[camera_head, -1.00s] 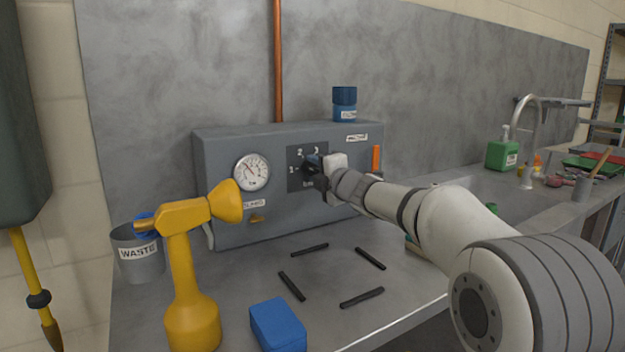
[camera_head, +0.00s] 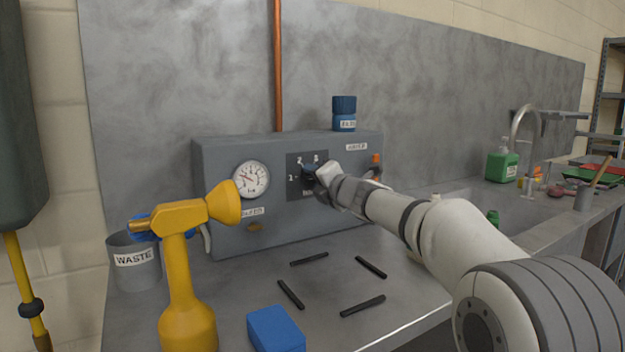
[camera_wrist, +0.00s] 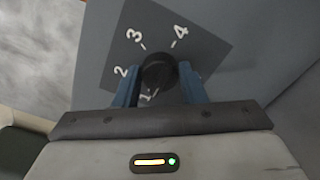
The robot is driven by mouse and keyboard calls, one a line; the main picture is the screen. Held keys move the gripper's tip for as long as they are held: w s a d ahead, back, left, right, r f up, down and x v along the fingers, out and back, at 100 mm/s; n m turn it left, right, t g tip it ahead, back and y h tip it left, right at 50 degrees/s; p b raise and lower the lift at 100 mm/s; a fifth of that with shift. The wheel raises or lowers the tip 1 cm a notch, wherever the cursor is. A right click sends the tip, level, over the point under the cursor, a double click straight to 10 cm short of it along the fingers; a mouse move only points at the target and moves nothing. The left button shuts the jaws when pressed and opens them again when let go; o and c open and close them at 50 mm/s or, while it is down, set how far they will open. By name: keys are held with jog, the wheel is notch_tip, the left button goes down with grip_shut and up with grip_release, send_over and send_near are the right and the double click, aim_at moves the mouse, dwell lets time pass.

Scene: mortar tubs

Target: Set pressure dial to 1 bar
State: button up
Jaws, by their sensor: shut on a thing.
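The pressure dial is a dark round knob (camera_wrist: 158,72) on a dark plate (camera_wrist: 208,45) marked 1, 2, 3 and 4 in the wrist view. In the head view the plate (camera_head: 293,188) is on the front of a grey box, and the knob is mostly hidden by my gripper. My gripper (camera_wrist: 160,84) is shut on the knob, with a blue finger on either side of it. The 1 mark is partly covered beside the knob. I cannot clearly tell which number the knob points to.
A yellow sprayer (camera_head: 180,265), a waste bin (camera_head: 136,262), a blue block (camera_head: 276,329) and several black sticks (camera_head: 291,294) are on the bench.

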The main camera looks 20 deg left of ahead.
jog(key=shift+f, duration=0.2)
jog(key=o, duration=0.9)
jog(key=shift+o, duration=0.5)
jog(key=shift+r, duration=0.15)
jog(key=shift+d, duration=0.1)
jog(key=v, duration=0.7)
jog(key=shift+s+d, duration=0.2)
jog(key=shift+d, duration=0.05)
